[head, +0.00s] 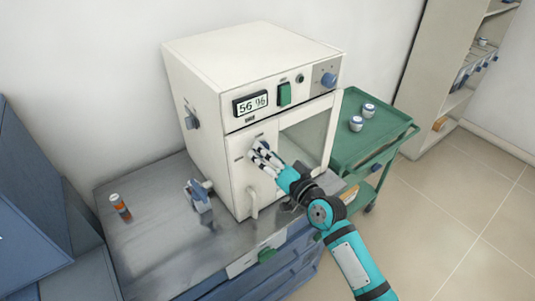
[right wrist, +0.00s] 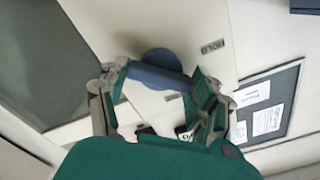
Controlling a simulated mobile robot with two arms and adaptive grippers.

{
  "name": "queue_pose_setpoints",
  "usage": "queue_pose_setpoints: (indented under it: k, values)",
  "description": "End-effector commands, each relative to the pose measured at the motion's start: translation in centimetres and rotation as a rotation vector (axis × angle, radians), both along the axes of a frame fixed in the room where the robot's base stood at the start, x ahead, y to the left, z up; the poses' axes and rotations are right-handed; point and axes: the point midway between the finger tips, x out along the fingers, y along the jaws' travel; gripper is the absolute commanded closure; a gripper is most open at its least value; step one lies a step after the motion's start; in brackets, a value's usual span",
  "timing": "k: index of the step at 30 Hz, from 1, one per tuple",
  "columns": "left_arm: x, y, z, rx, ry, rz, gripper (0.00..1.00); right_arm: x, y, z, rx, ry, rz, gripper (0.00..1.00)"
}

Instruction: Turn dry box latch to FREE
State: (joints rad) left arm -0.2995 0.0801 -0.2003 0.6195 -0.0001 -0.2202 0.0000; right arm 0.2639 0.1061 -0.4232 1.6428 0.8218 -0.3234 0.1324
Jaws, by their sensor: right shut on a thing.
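The dry box (head: 195,85) is a white cabinet on a metal bench, with a display reading 56 %. Its blue latch shows on the front door in the right wrist view (right wrist: 157,76), as a bar on a round hub. My right gripper (head: 262,158) is at the door's upper part. It also shows in the right wrist view (right wrist: 158,82), with its fingers at the two ends of the latch bar, shut on it. In the head view the gripper covers much of the latch. Small labels sit near it, too small to read surely. My left gripper is not in view.
An orange bottle (head: 120,207) and a blue-grey device (head: 198,196) stand on the bench (head: 150,255) left of the box. A green cart (head: 350,158) with two small jars stands to the right. A shelf unit (head: 430,75) is behind. The floor at right is clear.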

Motion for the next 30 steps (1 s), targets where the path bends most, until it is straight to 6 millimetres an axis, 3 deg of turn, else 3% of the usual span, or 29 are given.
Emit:
queue_pose_setpoints:
  k: [18,30]
  values:
    - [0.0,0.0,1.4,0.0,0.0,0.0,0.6,0.0,-0.1,0.0,0.465,0.338,-0.001,0.68]
    - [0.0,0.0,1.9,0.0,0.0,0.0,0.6,0.1,-0.1,0.0,0.654,0.474,-0.001,0.68]
